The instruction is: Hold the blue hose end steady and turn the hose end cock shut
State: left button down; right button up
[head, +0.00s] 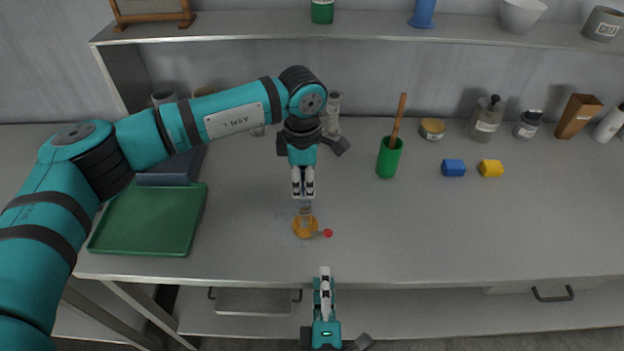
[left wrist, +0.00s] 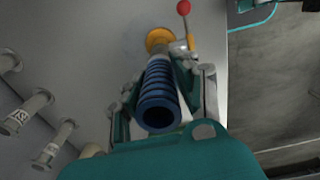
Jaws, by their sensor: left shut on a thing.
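My left gripper (head: 303,192) points down toward the front of the bench and is shut on the blue hose end (left wrist: 158,95). The hose end is ribbed and dark blue, between the fingers in the left wrist view; the gripper mostly hides it in the head view. Just past the fingertips is an orange ring (head: 305,228), also in the left wrist view (left wrist: 159,38). The cock's lever has a red ball knob (head: 328,233), which stands out to the right of the ring. My right gripper (head: 325,272) is before the bench's front edge, apart from the knob; its finger gap is unclear.
A green tray (head: 150,250) lies left on the bench. A green cup (head: 388,160) with a wooden stick, a blue block (head: 453,168) and a yellow block (head: 490,168) stand to the right. Jars line the back. The bench right of the knob is clear.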

pick_arm(q)
jog(key=c, duration=0.9)
grip_release()
notch_tip(320, 180, up, 12)
jog(key=shift+f, duration=0.1)
